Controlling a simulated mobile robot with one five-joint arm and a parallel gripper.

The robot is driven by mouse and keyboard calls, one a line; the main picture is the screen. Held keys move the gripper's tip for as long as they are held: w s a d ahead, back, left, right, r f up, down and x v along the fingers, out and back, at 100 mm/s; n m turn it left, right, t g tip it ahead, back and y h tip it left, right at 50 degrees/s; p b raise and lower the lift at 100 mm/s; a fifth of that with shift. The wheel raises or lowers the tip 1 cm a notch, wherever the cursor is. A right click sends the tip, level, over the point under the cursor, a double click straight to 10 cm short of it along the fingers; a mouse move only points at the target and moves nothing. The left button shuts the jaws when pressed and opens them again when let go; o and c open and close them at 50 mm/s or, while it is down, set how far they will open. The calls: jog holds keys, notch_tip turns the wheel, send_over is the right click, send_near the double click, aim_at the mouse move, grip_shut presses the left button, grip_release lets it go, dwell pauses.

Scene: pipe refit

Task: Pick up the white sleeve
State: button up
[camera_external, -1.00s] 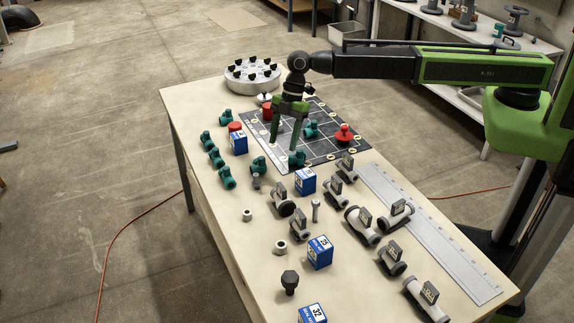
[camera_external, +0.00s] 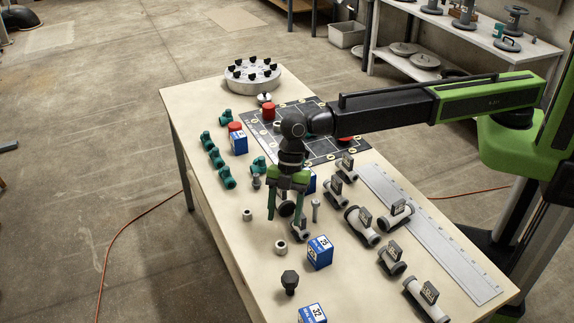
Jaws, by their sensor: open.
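Two short white, ring-like pieces that look like sleeves stand on the table. One white sleeve (camera_external: 247,215) is left of my gripper; the other white sleeve (camera_external: 280,247) is nearer the camera, below my gripper in the picture. I cannot tell which one the task names. My gripper (camera_external: 285,215) points down with its two green fingers apart and nothing held between them. It hangs over the middle of the table, in front of a grey valve with a dark disc, which it partly hides. It appears apart from both sleeves.
Blue-and-white boxes (camera_external: 319,252), a dark bolt-like piece (camera_external: 290,281) and several grey valves (camera_external: 361,226) stand around the sleeves. Green fittings (camera_external: 216,158) are at the left. A ruler-like strip (camera_external: 430,236) lies at the right. The table's left front area is bare.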

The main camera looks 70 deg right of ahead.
aim_at(280, 254)
jog(key=b+x, duration=0.1)
jog(key=x, duration=0.2)
jog(key=shift+a+f+b, duration=0.15)
jog(key=shift+f+b, duration=0.05)
jog(key=shift+b, duration=0.1)
jog(key=b+x, duration=0.5)
jog(key=shift+f, duration=0.2)
jog(key=shift+s+r, duration=0.1)
jog(key=shift+r, duration=0.1)
grip_shut()
